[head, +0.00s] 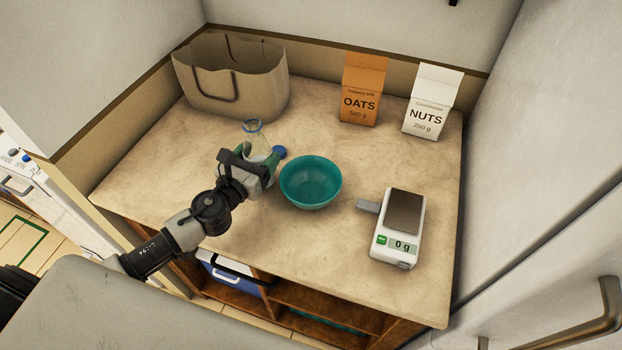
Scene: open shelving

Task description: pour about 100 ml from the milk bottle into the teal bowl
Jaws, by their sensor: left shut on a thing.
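The milk bottle (252,128) is clear glass and stands roughly upright on the left of the countertop, its open neck showing above my gripper. My left gripper (259,163) is shut on the milk bottle and hides most of its body. I cannot tell the milk level, or whether the base touches the counter. The teal bowl (311,184) is just right of the gripper, on the counter, and its visible inside looks empty. A round blue cap (279,152) is close behind the bottle's right side, apart from its mouth. My right gripper is not in view.
A beige bag (231,85) stands at the back left. An orange oats box (360,92) and a white nuts box (430,105) stand at the back. A scale (390,246) reading 0 g is at the right front. The counter's middle back is clear.

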